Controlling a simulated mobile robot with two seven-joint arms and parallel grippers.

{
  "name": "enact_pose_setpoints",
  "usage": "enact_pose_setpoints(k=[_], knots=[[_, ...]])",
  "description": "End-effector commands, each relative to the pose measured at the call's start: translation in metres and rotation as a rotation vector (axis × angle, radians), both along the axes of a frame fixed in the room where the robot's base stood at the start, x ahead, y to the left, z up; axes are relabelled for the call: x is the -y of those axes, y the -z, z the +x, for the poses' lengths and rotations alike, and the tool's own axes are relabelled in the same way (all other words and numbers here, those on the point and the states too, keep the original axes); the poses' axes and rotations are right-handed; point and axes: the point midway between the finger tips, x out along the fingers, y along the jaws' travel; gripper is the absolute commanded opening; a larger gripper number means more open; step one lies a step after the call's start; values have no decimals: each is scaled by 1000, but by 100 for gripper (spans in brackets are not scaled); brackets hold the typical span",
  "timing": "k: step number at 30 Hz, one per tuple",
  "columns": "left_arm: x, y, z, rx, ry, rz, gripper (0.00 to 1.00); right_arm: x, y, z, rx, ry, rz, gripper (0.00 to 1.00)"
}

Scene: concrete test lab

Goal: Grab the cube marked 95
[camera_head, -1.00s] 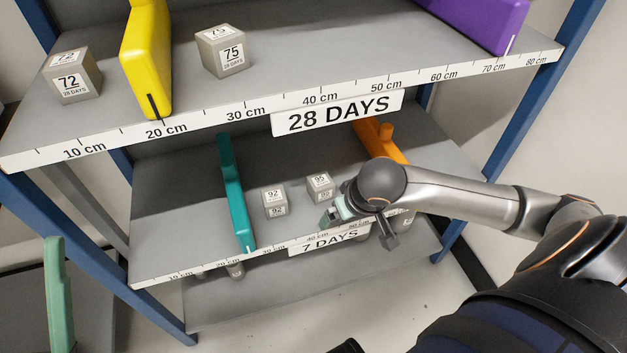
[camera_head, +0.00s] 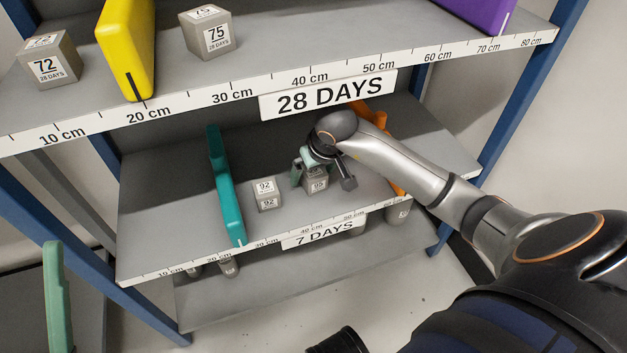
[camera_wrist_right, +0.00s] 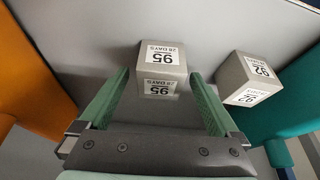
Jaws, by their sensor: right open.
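The cube marked 95 (camera_head: 316,184) is a small grey block with white labels on the shelf with the 7 DAYS sign. My right gripper (camera_head: 307,172) is right at it in the head view and partly covers it. In the right wrist view the cube 95 (camera_wrist_right: 162,68) lies ahead of and between the tips of the two green fingers of my right gripper (camera_wrist_right: 158,82), which are open with a gap on either side. The cube marked 92 (camera_head: 266,195) stands to its left; it shows at the right in the wrist view (camera_wrist_right: 248,82). My left gripper is not seen.
A teal divider (camera_head: 226,190) stands left of cube 92, and an orange divider (camera_head: 372,114) stands behind my right arm. The upper shelf edge with the 28 DAYS sign (camera_head: 329,93) runs above. Cubes 72 (camera_head: 50,68) and 75 (camera_head: 212,38) sit up there.

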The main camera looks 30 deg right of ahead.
Motion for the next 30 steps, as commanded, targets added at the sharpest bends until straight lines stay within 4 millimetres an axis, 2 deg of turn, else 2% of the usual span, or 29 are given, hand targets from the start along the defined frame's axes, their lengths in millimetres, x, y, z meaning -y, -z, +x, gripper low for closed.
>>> enact_pose_setpoints(k=[6,30], knots=[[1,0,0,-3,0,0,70,0,0,0,1,0,-1,98],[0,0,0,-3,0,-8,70,1,0,0,1,1,-1,8]])
